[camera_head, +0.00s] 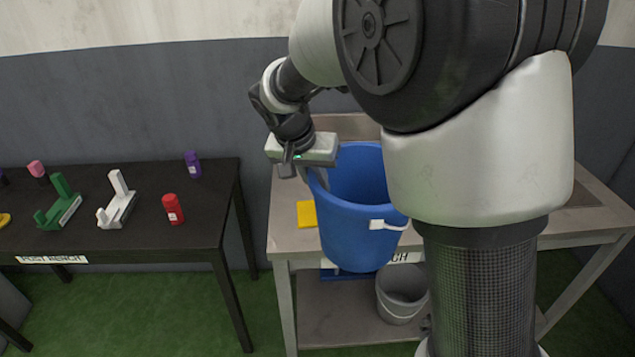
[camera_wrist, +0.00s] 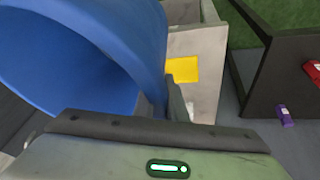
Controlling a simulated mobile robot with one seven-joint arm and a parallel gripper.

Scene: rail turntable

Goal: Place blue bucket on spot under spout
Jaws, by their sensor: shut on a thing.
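The blue bucket (camera_head: 345,225) is large, open at the top and empty as far as I see, with a white handle grip on its front. My gripper (camera_head: 305,178) is shut on the left side of its rim. The bucket appears held up at the front of the grey bench (camera_head: 290,240), hiding part of it. In the wrist view the bucket (camera_wrist: 150,50) fills the upper left, with a dark finger of my gripper (camera_wrist: 172,100) against its wall. A yellow patch (camera_head: 306,214) lies on the bench top left of the bucket; it also shows in the wrist view (camera_wrist: 182,70). No spout is visible.
A grey bucket (camera_head: 402,292) stands on the bench's lower shelf. A black table (camera_head: 130,235) at the left holds a green stand (camera_head: 58,205), a white stand (camera_head: 118,203), a red bottle (camera_head: 172,209) and a purple bottle (camera_head: 193,165). A gap separates the table and bench. My arm hides the bench's middle.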

